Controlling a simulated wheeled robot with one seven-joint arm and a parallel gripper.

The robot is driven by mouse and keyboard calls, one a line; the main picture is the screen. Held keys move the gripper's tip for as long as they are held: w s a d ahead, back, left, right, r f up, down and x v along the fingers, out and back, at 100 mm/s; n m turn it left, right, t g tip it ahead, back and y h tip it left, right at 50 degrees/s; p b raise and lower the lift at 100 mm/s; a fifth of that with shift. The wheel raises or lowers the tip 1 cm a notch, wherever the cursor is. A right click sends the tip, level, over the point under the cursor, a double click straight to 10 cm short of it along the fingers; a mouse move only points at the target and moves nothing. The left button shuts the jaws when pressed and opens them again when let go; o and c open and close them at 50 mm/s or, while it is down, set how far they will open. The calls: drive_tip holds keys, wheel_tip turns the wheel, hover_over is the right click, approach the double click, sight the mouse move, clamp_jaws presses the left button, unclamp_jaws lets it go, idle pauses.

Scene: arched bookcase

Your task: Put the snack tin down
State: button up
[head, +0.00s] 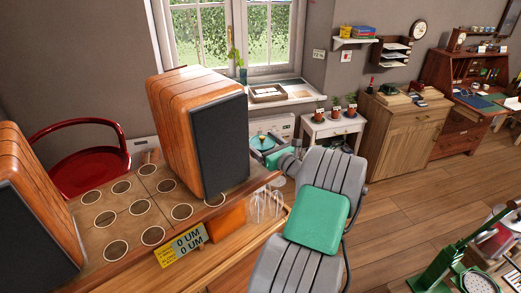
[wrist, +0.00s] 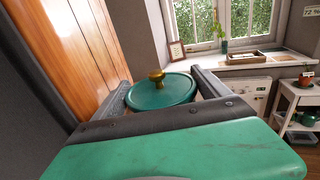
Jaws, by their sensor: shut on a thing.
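The snack tin has a round teal lid with a gold knob. In the wrist view the tin (wrist: 165,95) sits between the two grey fingers of my gripper (wrist: 161,82), which is shut on it.
A tall wooden speaker (head: 200,130) stands close left of the tin on a cabinet top with round inlays (head: 130,215). Stemmed glasses (head: 262,207) are under the cabinet's edge. A white side table (head: 333,128) with potted plants stands beyond. The window sill (wrist: 250,63) lies behind.

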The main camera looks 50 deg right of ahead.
drive_tip(key=shift+a+f, duration=0.2)
drive_tip(key=shift+f, duration=1.7)
drive_tip(key=o, duration=1.1)
drive_tip(key=shift+r+p, duration=0.15)
drive_tip(key=shift+p, duration=0.15)
drive_tip(key=s+b, duration=0.1)
drive_tip(key=s, duration=0.3)
drive_tip(key=s+a+b, duration=0.1)
drive_tip(key=s, duration=0.3)
drive_tip(key=s+a+b, duration=0.1)
drive_tip(key=s, duration=0.2)
drive_tip(key=shift+s+a+b, duration=0.1)
drive_tip(key=shift+s+b, duration=0.2)
drive_tip(key=shift+s, duration=0.1)
